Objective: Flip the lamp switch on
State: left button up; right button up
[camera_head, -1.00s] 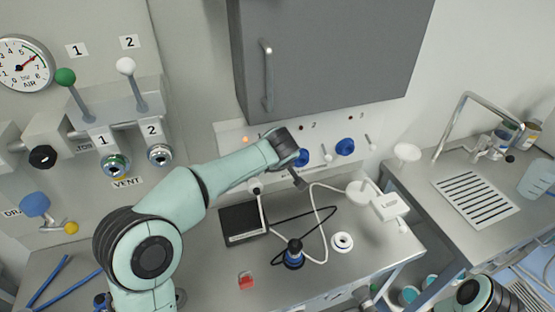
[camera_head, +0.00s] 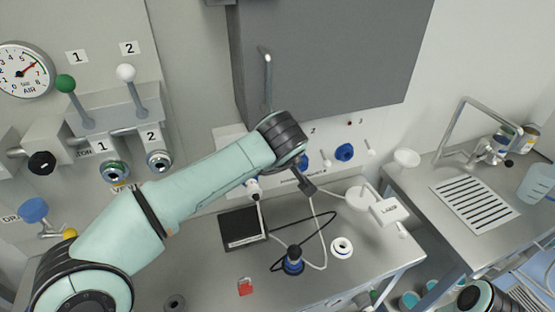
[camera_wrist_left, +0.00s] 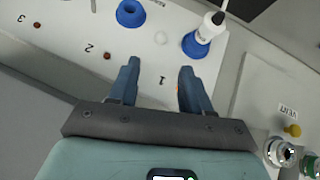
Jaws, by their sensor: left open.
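The lamp (camera_head: 388,211), a white block labelled LAMP, sits on the right of the steel bench by a round white part. A white wall panel holds blue sockets, small white switch levers (camera_head: 369,149) and red indicators beside numbers. In the left wrist view, a small white lever (camera_wrist_left: 162,38) shows beyond the fingertips, between a blue socket (camera_wrist_left: 130,12) and a socket holding a white plug (camera_wrist_left: 208,28). My left gripper (camera_wrist_left: 159,68) is open and empty, its fingers pointing at the panel around the number 1. In the head view it hides part of the panel.
A grey cabinet (camera_head: 330,60) with a vertical handle hangs above the panel. A black plate (camera_head: 242,227), a blue-black device (camera_head: 293,262), a white ring (camera_head: 342,246) and loose cables lie on the bench. Levers and valves stand at the left, a sink drainer (camera_head: 475,204) at the right.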

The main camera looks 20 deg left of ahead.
aim_at(401, 235)
jog(key=k+l, duration=0.2)
jog(key=k, duration=0.3)
jog(key=k+l, duration=0.2)
jog(key=k, duration=0.25)
jog(key=k+l, duration=0.25)
jog(key=k, duration=0.25)
